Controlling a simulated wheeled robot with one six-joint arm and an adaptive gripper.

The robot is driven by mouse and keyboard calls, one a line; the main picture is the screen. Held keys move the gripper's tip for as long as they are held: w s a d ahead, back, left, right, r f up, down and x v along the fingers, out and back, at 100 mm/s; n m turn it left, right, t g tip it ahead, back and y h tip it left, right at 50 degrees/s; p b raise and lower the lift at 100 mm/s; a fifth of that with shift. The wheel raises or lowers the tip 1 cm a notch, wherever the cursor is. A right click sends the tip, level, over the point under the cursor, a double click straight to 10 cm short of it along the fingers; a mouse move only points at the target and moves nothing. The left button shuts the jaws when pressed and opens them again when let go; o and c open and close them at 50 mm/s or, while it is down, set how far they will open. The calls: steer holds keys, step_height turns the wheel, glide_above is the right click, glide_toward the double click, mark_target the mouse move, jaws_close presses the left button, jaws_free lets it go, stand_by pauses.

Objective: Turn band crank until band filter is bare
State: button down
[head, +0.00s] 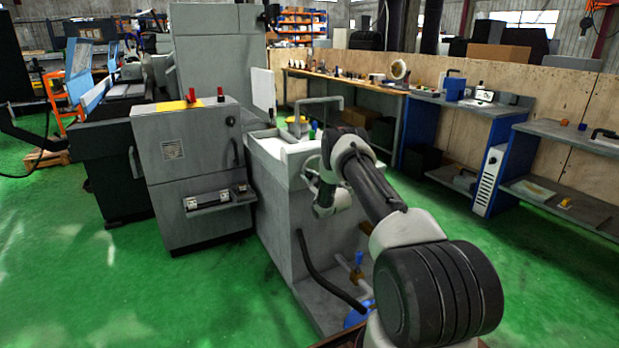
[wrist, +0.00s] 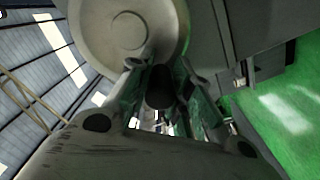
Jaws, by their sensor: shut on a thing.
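The band filter unit is a grey tank (head: 272,205) in the middle of the head view, with a pale white band (head: 278,146) across its top. In the wrist view a round grey crank disc (wrist: 115,28) with a raised hub fills the upper left. A dark crank handle (wrist: 159,90) sits between the fingers of my gripper (wrist: 160,78), which is shut on it. In the head view my gripper (head: 310,180) is small at the tank's right side, and my arm hides part of that side.
A grey control cabinet (head: 192,165) stands left of the tank. A black hose (head: 322,275) and a blue fitting (head: 358,258) are low at the tank's right. Workbenches (head: 470,105) line the wooden wall. Green floor (head: 75,285) is clear at the front left.

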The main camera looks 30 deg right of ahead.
steer(key=shift+f, duration=0.1)
steer(key=c, duration=1.3)
jaws_free()
steer(key=s, duration=1.2)
steer(key=shift+d, duration=0.2)
